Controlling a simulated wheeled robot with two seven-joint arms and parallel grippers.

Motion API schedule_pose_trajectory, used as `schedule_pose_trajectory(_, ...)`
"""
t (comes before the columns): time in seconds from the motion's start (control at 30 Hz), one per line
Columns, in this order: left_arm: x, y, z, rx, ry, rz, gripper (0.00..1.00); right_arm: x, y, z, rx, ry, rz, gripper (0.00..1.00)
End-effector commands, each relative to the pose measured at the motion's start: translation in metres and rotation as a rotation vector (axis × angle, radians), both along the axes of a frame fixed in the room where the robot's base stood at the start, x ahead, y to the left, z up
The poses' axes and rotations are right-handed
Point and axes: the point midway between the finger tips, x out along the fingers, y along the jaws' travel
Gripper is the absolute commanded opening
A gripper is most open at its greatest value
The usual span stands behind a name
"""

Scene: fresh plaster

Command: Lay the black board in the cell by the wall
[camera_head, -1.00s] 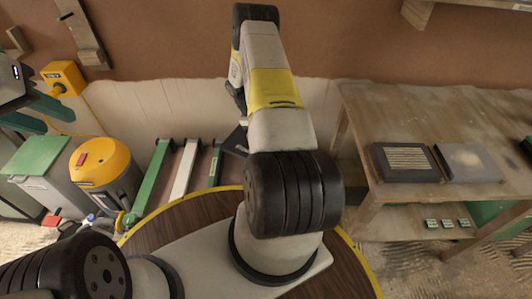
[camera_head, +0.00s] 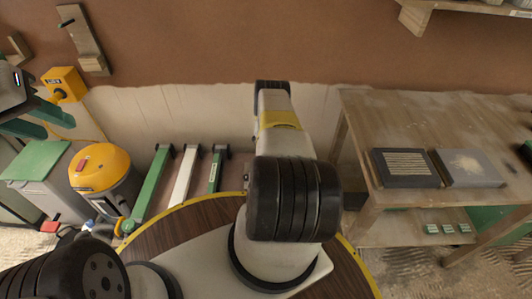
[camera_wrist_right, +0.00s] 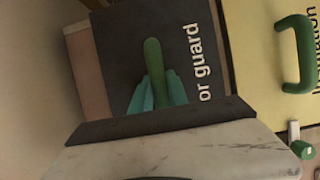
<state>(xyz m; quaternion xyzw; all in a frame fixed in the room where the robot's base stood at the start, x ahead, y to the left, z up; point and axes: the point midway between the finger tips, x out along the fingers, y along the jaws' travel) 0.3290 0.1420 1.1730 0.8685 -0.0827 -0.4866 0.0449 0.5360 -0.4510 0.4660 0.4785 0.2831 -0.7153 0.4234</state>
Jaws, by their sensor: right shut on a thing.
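The black board (camera_wrist_right: 205,25) shows in the right wrist view, dark and flat, with white lettering ending "or guard". My right gripper (camera_wrist_right: 158,88) has its teal fingers shut on the board's green handle (camera_wrist_right: 152,58). In the head view my right arm hides this gripper and the board. My left gripper (camera_head: 36,119) is at the left edge of the head view, its teal fingers apart and empty. The pale wall (camera_head: 225,110) is behind my right arm. I cannot make out the cell clearly; a yellow panel (camera_wrist_right: 250,70) lies beside the board in the wrist view.
Green (camera_head: 150,190) and white (camera_head: 183,178) rails lie near the wall, left of my right arm. A yellow-topped vacuum (camera_head: 100,165) stands further left. A wooden bench (camera_head: 390,125) with two dark sanding-type blocks stands on the right. Another green handle (camera_wrist_right: 305,60) shows in the wrist view.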

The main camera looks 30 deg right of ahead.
Motion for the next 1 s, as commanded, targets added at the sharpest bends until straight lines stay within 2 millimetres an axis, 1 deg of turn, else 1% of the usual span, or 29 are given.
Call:
schedule_pose_trajectory(0.2, 0.0, 0.0, 0.0, 0.0, 0.0, 0.0, 0.36, -0.001, 0.0, -0.03, 0.0, 0.0, -0.002, 0.0)
schedule_pose_trajectory(0.3, 0.0, 0.0, 0.0, 0.0, 0.0, 0.0, 0.36, -0.001, 0.0, -0.038, -0.001, 0.001, -0.001, 0.0)
schedule_pose_trajectory(0.7, 0.0, 0.0, 0.0, 0.0, 0.0, 0.0, 0.36, -0.001, 0.0, -0.042, -0.001, 0.001, -0.002, 0.0)
schedule_pose_trajectory(0.73, 0.0, 0.0, 0.0, 0.0, 0.0, 0.0, 0.36, -0.001, 0.0, -0.043, 0.0, 0.001, -0.003, 0.22)
schedule_pose_trajectory(0.83, 0.0, 0.0, 0.0, 0.0, 0.0, 0.0, 0.36, -0.001, 0.0, -0.043, 0.0, 0.001, -0.003, 0.41)
schedule_pose_trajectory(1.0, 0.0, 0.0, 0.0, 0.0, 0.0, 0.0, 0.36, -0.001, 0.0, -0.043, 0.0, 0.001, -0.003, 0.41)
